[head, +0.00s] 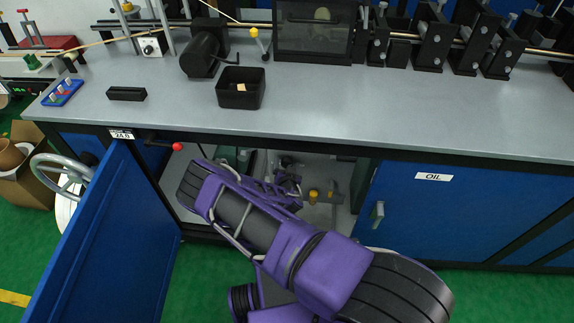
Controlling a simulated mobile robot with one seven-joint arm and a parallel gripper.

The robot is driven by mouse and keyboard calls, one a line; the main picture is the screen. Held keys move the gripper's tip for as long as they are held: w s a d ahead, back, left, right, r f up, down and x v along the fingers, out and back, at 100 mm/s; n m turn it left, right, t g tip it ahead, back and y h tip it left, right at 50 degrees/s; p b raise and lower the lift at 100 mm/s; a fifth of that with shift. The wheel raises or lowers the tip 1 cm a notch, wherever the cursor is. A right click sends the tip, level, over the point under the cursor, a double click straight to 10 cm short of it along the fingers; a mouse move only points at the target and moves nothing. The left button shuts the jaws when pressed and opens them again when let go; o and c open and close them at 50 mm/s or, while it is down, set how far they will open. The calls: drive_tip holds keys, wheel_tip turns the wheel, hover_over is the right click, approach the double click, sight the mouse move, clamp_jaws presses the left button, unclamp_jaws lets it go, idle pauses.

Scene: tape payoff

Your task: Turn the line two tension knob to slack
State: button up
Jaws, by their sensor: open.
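A small white box with a dark round knob (149,48) stands at the back left of the grey bench, among thin metal posts. It is the only clear dial-like knob that I see; its marks are too small to read, so I cannot tell whether it is the line two tension knob or how it is set. My gripper (287,168) is low, at the open cabinet under the bench, well below and to the right of that box. My purple arm hides much of it. Its fingertips are hard to make out and I see nothing held.
The blue cabinet door (85,245) stands open at left, near a handwheel (62,178). A red-ended lever (177,147) juts under the bench edge (330,133). A black bin (241,88), black block (126,94) and dark motor (203,50) stand on the bench. Its front right is clear.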

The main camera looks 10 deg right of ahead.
clamp_jaws()
idle(0.4)
drive_tip(key=n+h, duration=0.1)
drive_tip(key=n, duration=0.1)
drive_tip(key=shift+a+n+g+h, duration=0.1)
drive_tip(key=shift+n+g+h, duration=0.3)
drive_tip(key=shift+n+h, duration=0.8)
drive_tip(key=shift+n, duration=0.4)
drive_tip(key=n+h, duration=0.2)
drive_tip(key=n, duration=0.1)
drive_tip(key=shift+f+g, duration=0.1)
drive_tip(key=shift+g, duration=0.2)
drive_tip(key=shift+n+h, duration=0.7)
drive_tip(key=shift+n, duration=0.5)
unclamp_jaws()
